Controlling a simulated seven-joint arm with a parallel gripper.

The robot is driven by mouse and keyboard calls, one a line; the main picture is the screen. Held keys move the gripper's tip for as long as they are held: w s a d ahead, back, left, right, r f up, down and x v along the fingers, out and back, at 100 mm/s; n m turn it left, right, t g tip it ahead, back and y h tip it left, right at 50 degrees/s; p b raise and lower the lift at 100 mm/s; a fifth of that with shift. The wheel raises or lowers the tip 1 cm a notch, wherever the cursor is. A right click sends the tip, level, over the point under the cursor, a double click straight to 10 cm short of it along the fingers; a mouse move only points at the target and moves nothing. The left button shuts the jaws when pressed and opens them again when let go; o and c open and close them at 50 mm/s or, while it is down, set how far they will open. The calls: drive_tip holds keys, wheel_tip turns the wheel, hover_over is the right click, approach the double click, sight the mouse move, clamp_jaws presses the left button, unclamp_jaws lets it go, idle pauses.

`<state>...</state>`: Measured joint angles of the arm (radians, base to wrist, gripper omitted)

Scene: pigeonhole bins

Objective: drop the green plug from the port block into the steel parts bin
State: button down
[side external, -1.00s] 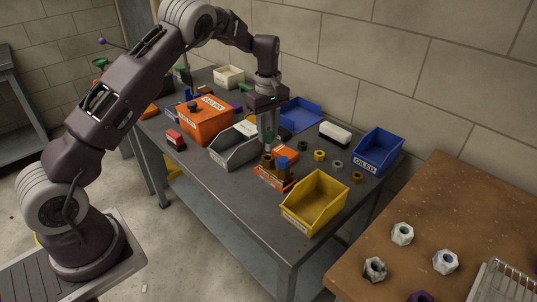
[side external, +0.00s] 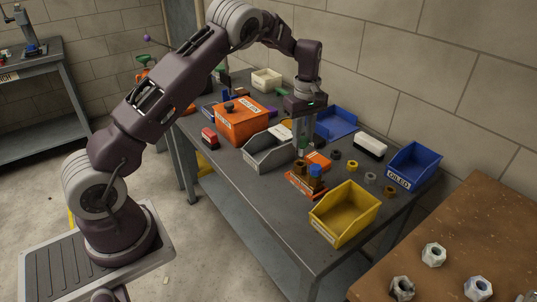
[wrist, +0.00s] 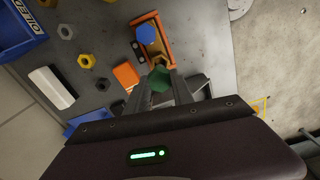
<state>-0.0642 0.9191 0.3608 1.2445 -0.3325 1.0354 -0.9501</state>
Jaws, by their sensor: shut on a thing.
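My gripper (side external: 302,150) is shut on the green plug (wrist: 160,77), which sits between the fingertips in the wrist view. In the side view the plug is small and partly hidden by the fingers, above the back end of the port block. The orange port block (side external: 298,187) stands on the table and still holds a blue plug (side external: 316,170) and brass-coloured parts. In the wrist view the port block (wrist: 167,27) lies just beyond the held plug. The grey steel parts bin (side external: 262,160) is open, just left of my gripper in the side view.
A yellow bin (side external: 342,212) stands at the front right and an orange labelled box (side external: 240,125) left of the steel bin. Blue bins (side external: 413,165), a white-topped block (side external: 370,145) and several loose nuts lie to the right.

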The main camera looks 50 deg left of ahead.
drive_tip(key=s+a+r+m, duration=0.2)
drive_tip(key=a+m, duration=0.2)
drive_tip(key=a, duration=1)
wheel_tip(320, 180, down, 6)
drive_tip(key=shift+d+r, duration=0.1)
drive_tip(key=shift+r, duration=0.05)
drive_tip(key=c, duration=1)
unclamp_jaws()
